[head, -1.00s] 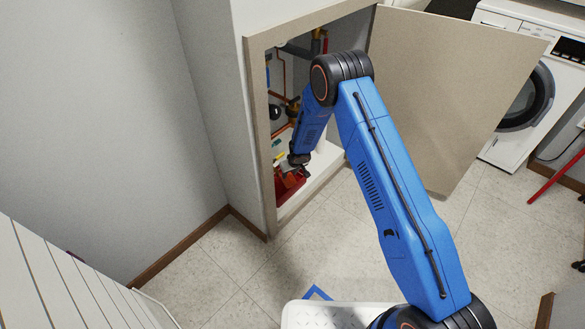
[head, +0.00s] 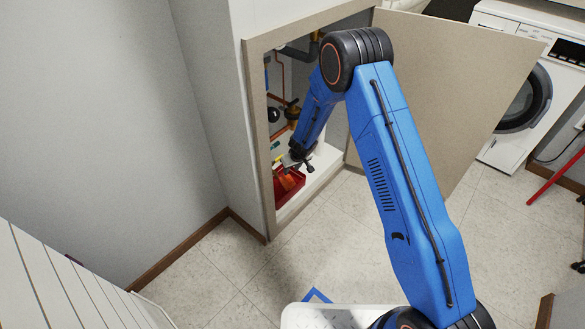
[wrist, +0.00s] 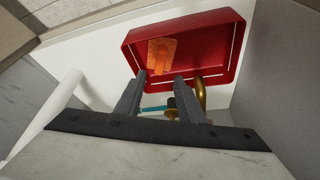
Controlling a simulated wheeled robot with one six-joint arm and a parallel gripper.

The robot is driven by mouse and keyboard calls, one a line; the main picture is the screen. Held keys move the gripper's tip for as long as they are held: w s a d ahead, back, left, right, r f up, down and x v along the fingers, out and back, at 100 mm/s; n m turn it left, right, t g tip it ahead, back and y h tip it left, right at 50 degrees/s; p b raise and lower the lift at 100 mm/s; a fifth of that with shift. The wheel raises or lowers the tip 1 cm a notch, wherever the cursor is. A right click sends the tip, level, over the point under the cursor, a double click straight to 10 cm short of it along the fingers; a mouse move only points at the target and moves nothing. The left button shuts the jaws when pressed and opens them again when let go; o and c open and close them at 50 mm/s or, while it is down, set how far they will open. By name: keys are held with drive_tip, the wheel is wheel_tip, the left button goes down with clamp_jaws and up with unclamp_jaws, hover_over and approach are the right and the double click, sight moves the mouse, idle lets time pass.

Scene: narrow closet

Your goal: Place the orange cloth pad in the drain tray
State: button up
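The orange cloth pad (wrist: 161,54) lies flat inside the red tray (wrist: 205,30), on its floor, in the wrist view. In the head view the pad (head: 289,181) shows as an orange patch within the red tray (head: 290,198) at the bottom of the cabinet. My gripper (wrist: 160,77) is open, its two fingers apart with nothing between them. In the head view my gripper (head: 300,164) is inside the cabinet opening, just above the tray and clear of the pad.
The cabinet frame (head: 257,130) borders the opening closely on the left. Its door (head: 440,95) stands open on the right. Pipes and valves (head: 290,108) are inside, above and behind the tray. A brass pipe (wrist: 201,95) shows near the right finger.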

drive_tip(key=shift+v, duration=1.1)
